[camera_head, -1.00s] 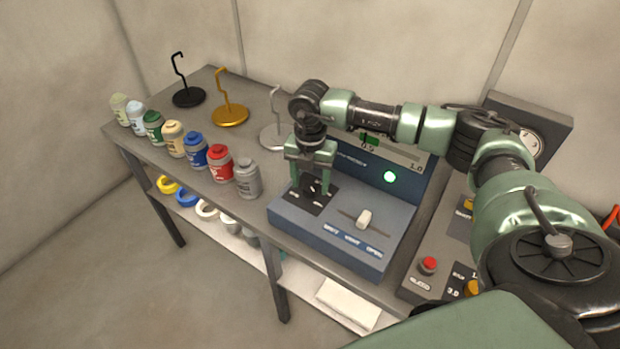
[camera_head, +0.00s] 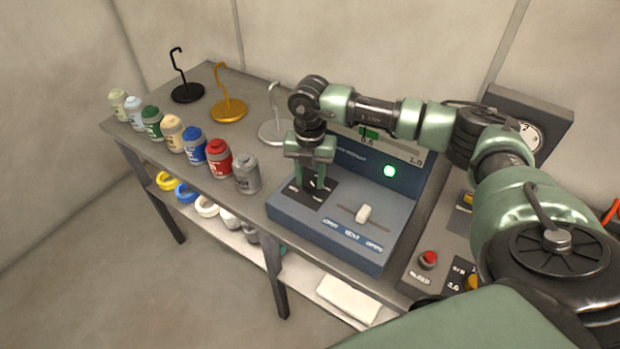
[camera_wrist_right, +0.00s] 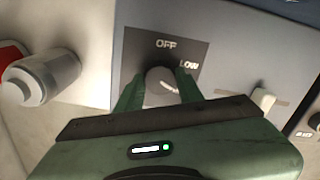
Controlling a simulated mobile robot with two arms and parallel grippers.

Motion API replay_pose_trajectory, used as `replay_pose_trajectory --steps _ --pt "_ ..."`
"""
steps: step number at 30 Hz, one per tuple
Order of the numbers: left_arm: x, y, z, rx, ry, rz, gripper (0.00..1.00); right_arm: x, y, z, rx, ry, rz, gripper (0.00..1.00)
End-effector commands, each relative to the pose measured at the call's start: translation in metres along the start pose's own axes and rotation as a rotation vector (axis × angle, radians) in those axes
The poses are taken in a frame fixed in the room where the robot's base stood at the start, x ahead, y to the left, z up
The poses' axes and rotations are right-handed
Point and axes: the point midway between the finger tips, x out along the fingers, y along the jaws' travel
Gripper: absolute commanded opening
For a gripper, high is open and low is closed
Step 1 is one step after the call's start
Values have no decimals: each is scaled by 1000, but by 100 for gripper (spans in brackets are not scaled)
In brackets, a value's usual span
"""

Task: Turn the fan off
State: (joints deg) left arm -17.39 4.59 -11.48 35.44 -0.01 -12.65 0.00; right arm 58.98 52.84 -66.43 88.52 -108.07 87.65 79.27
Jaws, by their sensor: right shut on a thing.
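The fan control is a dark knob (camera_wrist_right: 161,86) on a black plate (camera_wrist_right: 150,54) of the blue-grey console (camera_head: 335,232). In the wrist view the plate reads OFF at the top and LOW to its right. My right gripper (camera_head: 312,184) points down over this plate and is shut on the knob, one finger on each side. The knob's pointer is hard to make out, so I cannot tell its setting. A green light (camera_head: 389,171) glows on the console's upright panel. My left gripper is not in view.
A white slider (camera_head: 363,213) sits right of the knob. Several paint bottles, including a grey one (camera_head: 247,174), stand left of the console. Hooked stands (camera_head: 229,106) are behind. A red button (camera_head: 428,259) is on another box at right.

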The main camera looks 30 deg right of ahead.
Motion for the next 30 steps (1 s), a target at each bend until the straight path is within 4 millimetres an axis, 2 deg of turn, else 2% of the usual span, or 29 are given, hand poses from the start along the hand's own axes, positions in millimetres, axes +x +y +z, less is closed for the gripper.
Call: replay_pose_trajectory --steps 12,30 --pt "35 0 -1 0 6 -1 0 3 0 1 -355 -2 3 0" --pt "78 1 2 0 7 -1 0 1 1 1 -924 -5 2 0"
